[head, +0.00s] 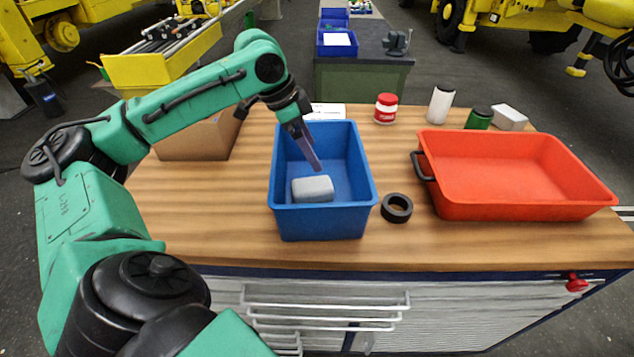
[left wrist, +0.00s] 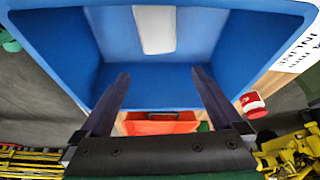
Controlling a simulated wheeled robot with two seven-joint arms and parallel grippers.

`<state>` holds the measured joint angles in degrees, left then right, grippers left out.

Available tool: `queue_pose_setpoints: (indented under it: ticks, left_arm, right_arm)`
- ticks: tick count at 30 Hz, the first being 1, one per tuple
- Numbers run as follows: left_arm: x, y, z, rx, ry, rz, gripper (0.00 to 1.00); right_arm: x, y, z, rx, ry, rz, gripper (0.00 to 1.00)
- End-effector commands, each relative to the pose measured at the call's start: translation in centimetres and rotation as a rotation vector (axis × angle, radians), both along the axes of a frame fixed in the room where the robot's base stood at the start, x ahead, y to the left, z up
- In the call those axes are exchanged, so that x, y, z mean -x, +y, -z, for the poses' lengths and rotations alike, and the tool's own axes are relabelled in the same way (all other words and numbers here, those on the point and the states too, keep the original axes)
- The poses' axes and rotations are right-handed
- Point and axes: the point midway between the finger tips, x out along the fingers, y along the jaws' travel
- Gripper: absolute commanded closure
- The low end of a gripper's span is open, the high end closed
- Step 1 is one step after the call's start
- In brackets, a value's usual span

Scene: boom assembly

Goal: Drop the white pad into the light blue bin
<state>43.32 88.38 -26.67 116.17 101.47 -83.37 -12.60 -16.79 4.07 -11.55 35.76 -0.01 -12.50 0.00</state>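The white pad (head: 312,189) lies inside the blue bin (head: 322,222), on its floor toward the near wall. It also shows in the left wrist view (left wrist: 155,28) inside the bin. My left gripper (head: 315,163) reaches down into the bin from above, with its fingers just behind and above the pad. In the left wrist view the fingers (left wrist: 160,76) are spread apart with nothing between them, and the pad is clear of them. My right gripper is not in view.
A red-orange tray (head: 500,210) stands right of the bin, with a black ring (head: 396,208) between them. A cardboard box (head: 196,140) is at the left. A red-and-white can (head: 385,108), white bottle (head: 440,104), green can (head: 479,119) and whitish block (head: 509,117) stand behind.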

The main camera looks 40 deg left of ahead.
Motion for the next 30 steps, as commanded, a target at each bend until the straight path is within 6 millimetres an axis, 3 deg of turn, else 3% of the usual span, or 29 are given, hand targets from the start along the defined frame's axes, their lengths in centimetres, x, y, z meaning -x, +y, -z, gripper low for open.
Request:
queue_pose_setpoints:
  ticks: [5,8,16,21,30]
  left_arm:
    - [0.1,0.2,-0.5,0.000,-0.001,-0.001,0.00]
    - [0.7,0.6,-2.1,0.000,-0.003,-0.002,0.00]
    - [3.1,2.3,-9.9,0.002,-0.008,0.001,0.00]
    - [4.2,3.1,-13.1,0.001,-0.006,0.001,0.00]
    - [4.6,3.4,-13.6,-0.003,-0.002,0.001,0.00]
  right_arm:
    - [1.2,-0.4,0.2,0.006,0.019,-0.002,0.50]
    - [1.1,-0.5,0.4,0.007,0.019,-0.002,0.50]
    - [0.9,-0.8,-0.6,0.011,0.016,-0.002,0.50]
    - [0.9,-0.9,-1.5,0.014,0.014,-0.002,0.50]
    - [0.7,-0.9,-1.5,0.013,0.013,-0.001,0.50]
